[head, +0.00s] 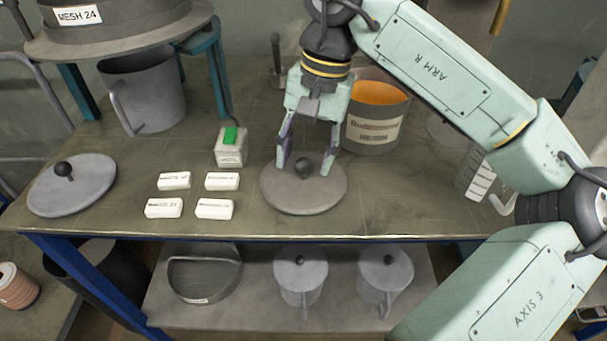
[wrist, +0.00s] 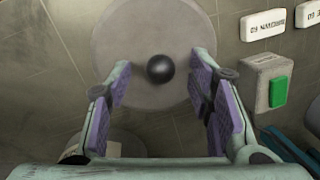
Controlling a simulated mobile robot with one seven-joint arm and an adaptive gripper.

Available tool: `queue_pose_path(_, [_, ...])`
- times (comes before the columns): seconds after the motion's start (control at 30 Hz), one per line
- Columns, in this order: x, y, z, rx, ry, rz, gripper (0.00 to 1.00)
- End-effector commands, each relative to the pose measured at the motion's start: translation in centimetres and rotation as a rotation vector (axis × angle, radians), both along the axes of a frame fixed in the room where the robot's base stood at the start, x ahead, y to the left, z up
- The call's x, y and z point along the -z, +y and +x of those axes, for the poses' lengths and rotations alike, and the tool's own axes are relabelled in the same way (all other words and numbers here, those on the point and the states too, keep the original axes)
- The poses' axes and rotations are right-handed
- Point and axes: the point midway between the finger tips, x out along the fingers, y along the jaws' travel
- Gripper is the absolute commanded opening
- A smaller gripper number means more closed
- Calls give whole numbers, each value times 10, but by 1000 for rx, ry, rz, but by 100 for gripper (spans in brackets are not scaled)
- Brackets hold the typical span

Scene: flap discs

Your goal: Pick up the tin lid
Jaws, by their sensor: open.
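A round grey tin lid (head: 290,196) with a dark ball knob (head: 303,165) lies flat on the table near the front edge. My gripper (head: 308,170) points down over it, open, with one finger on each side of the knob. In the wrist view the lid (wrist: 125,40) fills the upper middle, and its knob (wrist: 160,69) sits between the purple pads of my gripper (wrist: 163,95), apart from both. I cannot tell the exact height of the fingertips above the lid. Another grey lid (head: 75,190) with a dark knob lies at the table's left.
A tin with orange contents (head: 378,120) stands close behind my gripper. Several white labelled blocks (head: 222,181) and a box with a green button (head: 230,146) lie left of the lid. A grey mug-like can (head: 145,95) stands farther back. Lidded cans (head: 300,275) sit on the shelf below.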

Motion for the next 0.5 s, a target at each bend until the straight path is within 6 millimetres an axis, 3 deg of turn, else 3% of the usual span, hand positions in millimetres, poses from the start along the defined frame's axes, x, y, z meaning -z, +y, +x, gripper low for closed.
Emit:
queue_pose_path(0.1, [9,2,-1,0,1,0,47])
queue_pose_path(0.33, [11,2,-1,1,0,0,47])
queue_pose_path(0.5, [11,2,-1,1,1,0,37])
